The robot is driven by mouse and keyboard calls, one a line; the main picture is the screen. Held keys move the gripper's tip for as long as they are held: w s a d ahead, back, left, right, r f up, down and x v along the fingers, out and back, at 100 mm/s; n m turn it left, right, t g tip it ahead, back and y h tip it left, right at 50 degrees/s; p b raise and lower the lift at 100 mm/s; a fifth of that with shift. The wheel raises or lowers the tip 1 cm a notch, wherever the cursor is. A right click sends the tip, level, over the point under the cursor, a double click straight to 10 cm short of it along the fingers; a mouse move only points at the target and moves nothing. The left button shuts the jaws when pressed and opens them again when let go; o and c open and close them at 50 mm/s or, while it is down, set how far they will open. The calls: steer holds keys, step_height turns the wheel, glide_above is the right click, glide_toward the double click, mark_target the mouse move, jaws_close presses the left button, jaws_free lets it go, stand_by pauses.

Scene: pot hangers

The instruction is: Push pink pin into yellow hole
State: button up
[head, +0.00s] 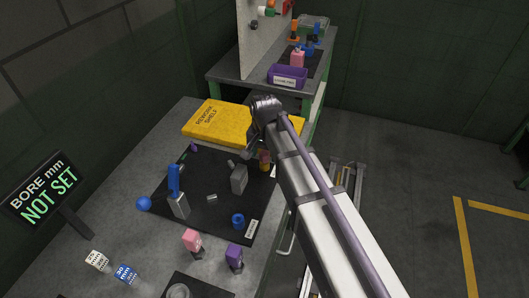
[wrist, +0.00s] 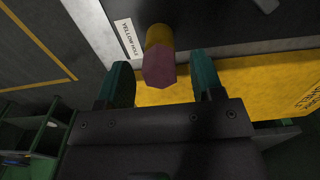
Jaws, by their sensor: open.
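The pink pin (wrist: 160,73) shows its end face toward the wrist camera, between my fingers. Its other end meets a yellow collar (wrist: 159,36) beside a white label reading "YELLOW HOLE" (wrist: 128,38). How deep the pin sits is hidden. In the head view, the pin (head: 265,154) and yellow collar (head: 265,167) show small at the right edge of the black mat, partly beside my arm. My gripper (wrist: 162,80) is open, with a green finger on either side of the pin and a visible gap to each. In the head view my gripper (head: 255,146) is partly hidden by my arm.
The black mat (head: 210,180) holds a grey block (head: 239,179), a blue pin in a grey block (head: 180,205) and a blue ring (head: 238,221). A yellow shelf (head: 230,123) lies behind. Pink (head: 193,241) and purple (head: 234,256) blocks stand in front.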

mark_target(265, 153)
step_height(265, 153, up, 10)
steer(key=p, duration=0.9)
steer(key=s+d+n, duration=0.3)
steer(key=s+d, duration=1.1)
steer(key=d, duration=0.3)
steer(key=shift+d+n, duration=0.15)
steer(key=shift+n, duration=0.25)
